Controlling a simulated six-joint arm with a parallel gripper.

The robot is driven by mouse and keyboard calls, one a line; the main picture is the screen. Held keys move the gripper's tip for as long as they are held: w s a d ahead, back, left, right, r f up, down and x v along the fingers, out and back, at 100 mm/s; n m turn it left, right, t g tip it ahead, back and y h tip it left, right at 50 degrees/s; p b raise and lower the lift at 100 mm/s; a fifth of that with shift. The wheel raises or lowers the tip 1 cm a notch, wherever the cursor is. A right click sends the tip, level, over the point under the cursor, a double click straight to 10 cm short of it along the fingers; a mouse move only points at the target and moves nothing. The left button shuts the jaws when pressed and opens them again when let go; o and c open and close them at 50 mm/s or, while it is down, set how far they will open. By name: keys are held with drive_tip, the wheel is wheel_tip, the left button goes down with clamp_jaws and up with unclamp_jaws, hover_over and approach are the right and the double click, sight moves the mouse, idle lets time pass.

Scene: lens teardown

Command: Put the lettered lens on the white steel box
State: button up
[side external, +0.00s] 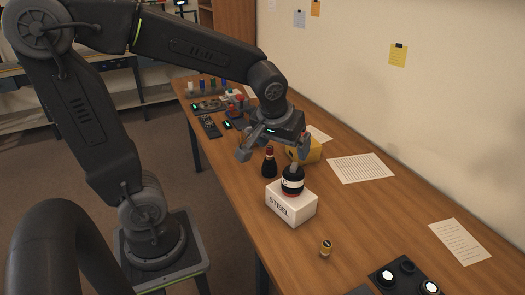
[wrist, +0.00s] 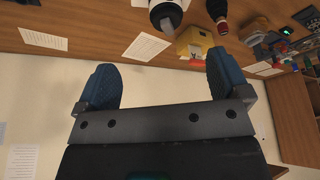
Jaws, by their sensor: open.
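The white steel box (side external: 283,208) stands on the table with "STEEL" on its front. A black rounded piece (side external: 292,187) with a white marked band and a grey tip sits upright on the box. It also shows at the top of the wrist view (wrist: 165,14). It may be the lettered lens, but its marks are too small to read. My gripper (side external: 274,151) is open and empty above and behind the box, its fingers wide apart. In the wrist view my gripper (wrist: 161,82) has nothing between its fingers.
A dark red-topped bottle (side external: 270,163) and a yellow box (side external: 309,152) stand behind the steel box. A small brass cylinder (side external: 326,247) stands in front. A dark tray (side external: 386,284) holds round parts at the front. Paper sheets (side external: 361,168) lie along the wall side.

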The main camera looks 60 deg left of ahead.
drive_tip(key=s+d+r+m+h, duration=0.1)
drive_tip(key=s+d+m, duration=0.1)
drive_tip(key=s, duration=0.3)
drive_tip(key=s+d+r+m+t+h, duration=0.1)
drive_tip(key=s+d+r+m, duration=0.1)
drive_tip(key=s+d+m, duration=0.1)
drive_tip(key=shift+s+d+r+m+t, duration=0.3)
drive_tip(key=shift+s+m, duration=0.5)
drive_tip(key=shift+s, duration=0.45)
